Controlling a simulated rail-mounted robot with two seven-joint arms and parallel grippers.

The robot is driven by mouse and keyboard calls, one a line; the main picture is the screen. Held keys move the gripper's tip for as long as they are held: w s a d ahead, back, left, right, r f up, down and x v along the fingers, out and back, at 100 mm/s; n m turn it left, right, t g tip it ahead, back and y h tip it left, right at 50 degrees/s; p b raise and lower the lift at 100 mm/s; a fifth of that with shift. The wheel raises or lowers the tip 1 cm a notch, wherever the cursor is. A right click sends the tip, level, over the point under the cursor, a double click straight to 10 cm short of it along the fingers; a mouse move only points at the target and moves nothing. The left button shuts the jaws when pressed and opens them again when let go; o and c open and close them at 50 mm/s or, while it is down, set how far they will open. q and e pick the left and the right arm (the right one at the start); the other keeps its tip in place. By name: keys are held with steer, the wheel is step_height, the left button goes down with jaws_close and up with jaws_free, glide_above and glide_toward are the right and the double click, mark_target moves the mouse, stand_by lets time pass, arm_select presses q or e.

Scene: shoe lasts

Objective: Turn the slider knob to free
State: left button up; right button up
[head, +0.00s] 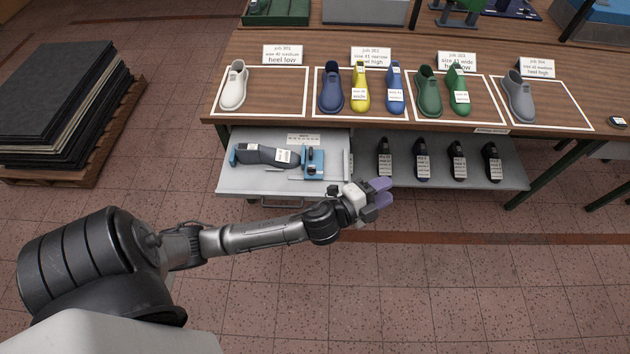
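A blue clamp-like slider (319,158) stands on the pulled-out light grey tray (240,184) below the table top. A small dark part on it (311,155) looks like the knob; its setting is too small to read. A dark grey shoe last (262,155) with a white label lies left of the slider, its far left end by another blue piece (233,157). My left gripper (389,192) has purple fingers, slightly apart and empty. It is in front of the shelf, to the right of and nearer than the slider, touching nothing. My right gripper is not in view.
Several dark shoes (422,160) stand on the lower shelf right of the tray. Coloured shoes, including a white one (235,86), stand in white outlines on the table top (300,42). A pallet of dark sheets (62,105) is at left. The floor in front is clear.

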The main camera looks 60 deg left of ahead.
arm_select(q)
steer(key=w+d+f+m+h+b, duration=0.2)
steer(key=w+f+m+h+b, duration=0.3)
steer(key=m+h, duration=0.45)
steer(key=m+g+y+b, duration=1.1)
steer(key=m+g+b, duration=0.75)
steer(key=b, duration=0.65)
glide_above(311, 168)
step_height(311, 168, down, 18)
steer(key=shift+m, duration=0.3)
step_height(311, 168, down, 12)
steer(key=b, duration=0.4)
steer(key=shift+f, duration=0.15)
steer(key=shift+f+b, duration=0.3)
steer(key=shift+f, duration=0.3)
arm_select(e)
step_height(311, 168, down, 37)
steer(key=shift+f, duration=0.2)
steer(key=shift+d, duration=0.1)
arm_select(q)
steer(key=shift+c, duration=0.2)
